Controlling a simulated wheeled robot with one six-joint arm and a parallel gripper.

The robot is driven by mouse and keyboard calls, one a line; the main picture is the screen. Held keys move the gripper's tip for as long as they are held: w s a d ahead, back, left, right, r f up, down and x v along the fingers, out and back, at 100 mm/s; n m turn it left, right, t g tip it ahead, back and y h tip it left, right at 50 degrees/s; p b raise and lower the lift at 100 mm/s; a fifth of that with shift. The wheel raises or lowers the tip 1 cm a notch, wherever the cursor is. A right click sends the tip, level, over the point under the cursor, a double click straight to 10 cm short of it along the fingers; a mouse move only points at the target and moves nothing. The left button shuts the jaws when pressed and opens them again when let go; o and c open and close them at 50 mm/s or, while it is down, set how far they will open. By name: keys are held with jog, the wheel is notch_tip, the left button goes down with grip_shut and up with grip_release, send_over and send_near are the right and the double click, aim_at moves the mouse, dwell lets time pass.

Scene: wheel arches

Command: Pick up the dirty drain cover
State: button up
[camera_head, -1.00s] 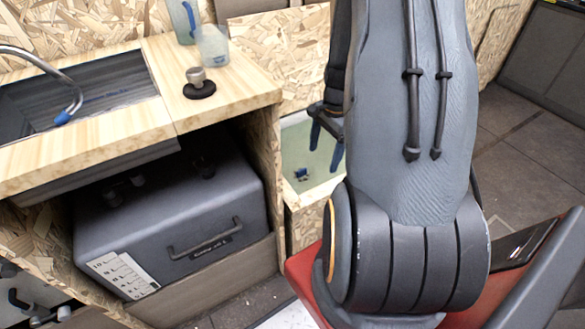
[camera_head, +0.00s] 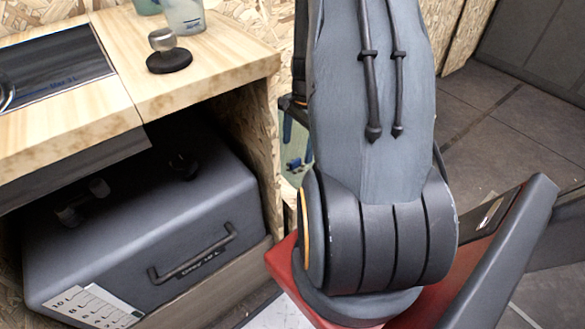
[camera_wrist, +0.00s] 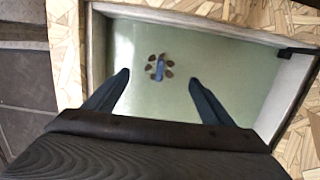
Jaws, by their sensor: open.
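A small blue piece ringed by several brown round lobes, apparently the dirty drain cover (camera_wrist: 160,68), lies on the pale green floor of a shallow bin (camera_wrist: 210,35). In the head view the cover (camera_head: 293,164) shows small and partly hidden beside my arm. My gripper (camera_wrist: 160,80) is open and empty, its two dark blue fingers spread to the left and right of the cover in the wrist view. I cannot tell its height above the cover. In the head view my arm hides most of the gripper.
A black disc with a metal knob (camera_head: 168,53) and a translucent cup (camera_head: 185,15) stand on the wooden counter (camera_head: 215,65), right of the sink (camera_head: 50,65). A grey tank (camera_head: 150,220) sits below. The bin's pale walls and a dark clip (camera_wrist: 297,51) surround the gripper's space.

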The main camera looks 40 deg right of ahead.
aim_at(296, 160)
jog(key=f, duration=0.2)
jog(key=f+b, duration=0.1)
jog(key=f, duration=0.1)
jog(key=a+f+b, duration=0.1)
jog(key=f, duration=0.2)
jog(key=c, duration=1.2)
